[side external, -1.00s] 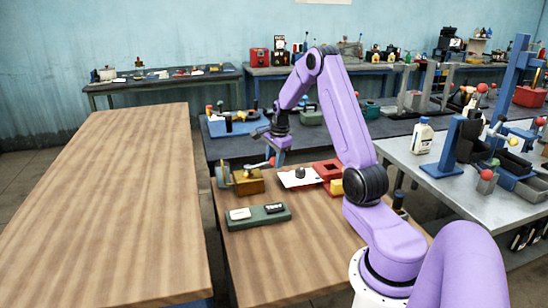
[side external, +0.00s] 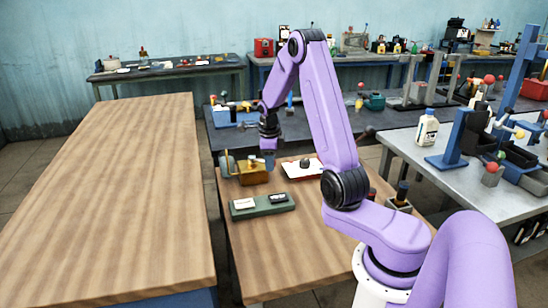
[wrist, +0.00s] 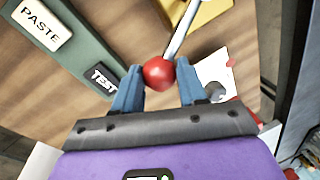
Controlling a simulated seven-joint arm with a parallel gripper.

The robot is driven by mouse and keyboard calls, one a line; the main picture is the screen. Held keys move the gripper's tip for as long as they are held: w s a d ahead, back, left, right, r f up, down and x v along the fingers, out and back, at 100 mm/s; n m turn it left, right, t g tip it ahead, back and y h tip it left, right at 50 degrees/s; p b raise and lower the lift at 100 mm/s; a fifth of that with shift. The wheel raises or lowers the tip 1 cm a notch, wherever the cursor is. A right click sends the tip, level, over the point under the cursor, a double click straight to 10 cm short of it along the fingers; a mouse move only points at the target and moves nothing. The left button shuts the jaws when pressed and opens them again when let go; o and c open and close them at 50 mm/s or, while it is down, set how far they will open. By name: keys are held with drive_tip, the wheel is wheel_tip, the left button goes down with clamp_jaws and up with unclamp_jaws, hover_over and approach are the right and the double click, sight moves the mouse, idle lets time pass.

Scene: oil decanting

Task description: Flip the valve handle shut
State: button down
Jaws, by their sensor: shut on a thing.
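The brass valve body (side external: 256,177) sits on the wooden bench, and part of its yellow metal shows at the top of the wrist view (wrist: 205,12). Its handle is a silver rod (wrist: 183,30) with a red ball knob (wrist: 158,73) at the end. My gripper (wrist: 158,76) has its blue fingers on either side of the red knob and is shut on it. In the side view my gripper (side external: 269,158) points down at the right end of the valve body and hides the knob.
A green block labelled PASTE and TEST (side external: 262,205) lies in front of the valve. A white sheet with a dark knob (side external: 297,173) lies to the right. A grey round part (side external: 227,163) stands at the valve's left. The bench front (side external: 290,250) is clear.

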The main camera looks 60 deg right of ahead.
drive_tip(key=shift+w+a, duration=0.8)
drive_tip(key=shift+a, duration=0.3)
drive_tip(key=shift+w+a, duration=0.75)
drive_tip(key=shift+a, duration=0.35)
drive_tip(key=c, duration=0.6)
unclamp_jaws()
drive_tip(key=shift+w, duration=0.1)
drive_tip(key=shift+c, duration=0.2)
drive_tip(key=shift+r, duration=0.15)
wheel_tip(320, 180, up, 16)
drive_tip(key=s+a, duration=0.2)
drive_tip(key=shift+s+r, duration=0.25)
drive_tip(key=shift+s, duration=0.05)
